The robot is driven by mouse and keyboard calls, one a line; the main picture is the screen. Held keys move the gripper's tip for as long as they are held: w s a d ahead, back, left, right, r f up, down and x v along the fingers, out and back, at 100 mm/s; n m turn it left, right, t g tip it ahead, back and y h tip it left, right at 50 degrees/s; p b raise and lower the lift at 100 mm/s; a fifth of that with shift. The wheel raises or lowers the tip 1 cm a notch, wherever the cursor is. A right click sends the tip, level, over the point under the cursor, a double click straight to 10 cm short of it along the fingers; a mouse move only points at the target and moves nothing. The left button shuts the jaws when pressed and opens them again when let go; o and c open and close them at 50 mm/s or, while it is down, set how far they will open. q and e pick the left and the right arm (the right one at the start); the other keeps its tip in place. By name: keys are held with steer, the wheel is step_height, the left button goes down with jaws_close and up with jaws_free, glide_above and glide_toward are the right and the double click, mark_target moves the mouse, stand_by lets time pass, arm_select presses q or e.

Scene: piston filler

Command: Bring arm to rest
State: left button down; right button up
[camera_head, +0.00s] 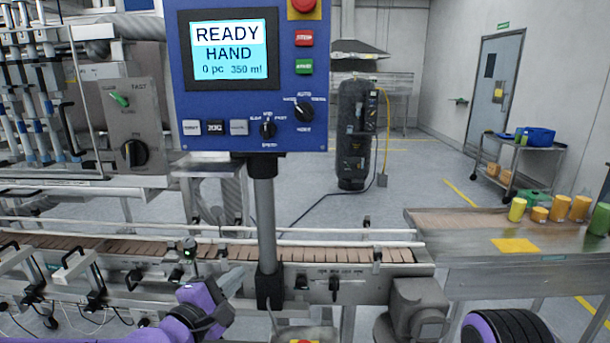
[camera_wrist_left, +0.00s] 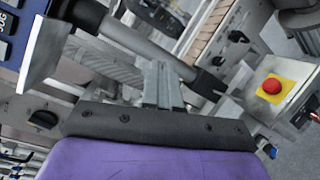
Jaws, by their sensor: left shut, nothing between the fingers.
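My left arm is purple and comes in at the bottom of the head view. My left gripper (camera_head: 236,276) is shut and empty, in front of the conveyor and left of the panel's post. In the left wrist view its grey fingers (camera_wrist_left: 163,82) lie together with nothing between them. The blue control panel (camera_head: 248,110) stands on a grey post (camera_head: 265,215); its screen reads READY, HAND, 0 pc and 350 ml. A purple and black rounded part of my own body shows at the bottom right. My right gripper does not show.
The conveyor (camera_head: 130,248) with rails runs behind the left gripper. A red button on a yellow plate (camera_wrist_left: 272,87) shows right of the fingers in the wrist view. A steel table (camera_head: 480,245) at right holds yellow and orange cups (camera_head: 560,208). A cart (camera_head: 520,160) stands behind.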

arm_select(q)
steer(key=s+a+f+m+g+y, duration=0.2)
steer(key=s+f+g, duration=0.15)
steer(key=f, duration=0.65)
steer(key=s+a+f+m+g+y, duration=0.2)
steer(key=s+f, duration=0.3)
steer(key=f, duration=0.4)
steer(key=s+a+f+m+g+y, duration=0.15)
steer(key=s+f, duration=0.25)
steer(key=f, duration=0.6)
steer(key=s+a+f+m+g+y, duration=0.2)
steer(key=s+a+f, duration=0.3)
steer(key=s, duration=0.5)
steer(key=s+a+f+m+g+y, duration=0.2)
steer(key=s+a+f+m+g, duration=0.2)
steer(key=s, duration=0.6)
step_height(320, 180, down, 2)
steer(key=shift+s+a+f, duration=0.1)
steer(key=shift+s+a, duration=0.15)
steer(key=shift+a, duration=0.7)
steer(key=shift+y, duration=0.25)
